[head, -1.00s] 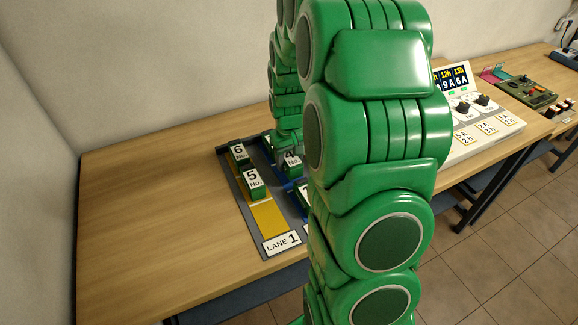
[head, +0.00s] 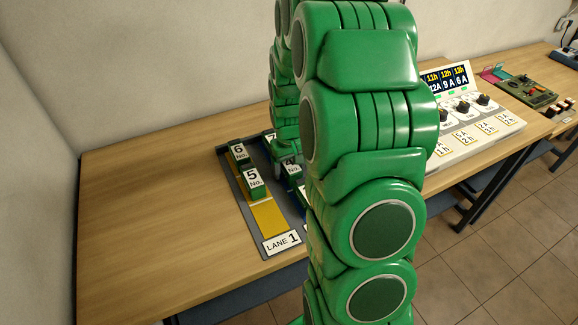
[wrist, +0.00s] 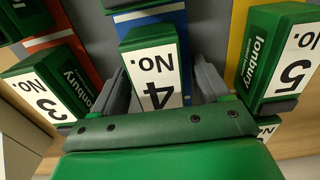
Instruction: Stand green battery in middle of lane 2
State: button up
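The green battery with a white No. 4 label (wrist: 158,72) stands on the blue lane (wrist: 172,16), the middle one in the wrist view. It also shows in the head view (head: 291,167), partly behind my arm. My gripper (wrist: 162,76) has one grey finger on each side of this battery. The fingers look open, with narrow gaps beside the battery.
Battery No. 5 (wrist: 277,62) stands on the yellow lane, close to the right finger. Battery No. 3 (wrist: 56,84) is close on the left by the red lane. Battery No. 6 (head: 239,152) stands behind No. 5. A control console (head: 468,120) is at right. The table's left is clear.

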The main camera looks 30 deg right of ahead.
aim_at(289, 162)
notch_tip(289, 162, up, 11)
jog(key=shift+f, duration=0.1)
jog(key=s+a+r, duration=0.4)
jog(key=s, duration=0.3)
jog(key=s+a+r, duration=0.4)
jog(key=s+a, duration=0.1)
jog(key=s, duration=0.2)
jog(key=s+a+g, duration=0.1)
jog(key=s+a, duration=0.3)
jog(key=s, duration=1.4)
jog(key=shift+a+r+g, duration=0.2)
jog(key=shift+r+g, duration=0.2)
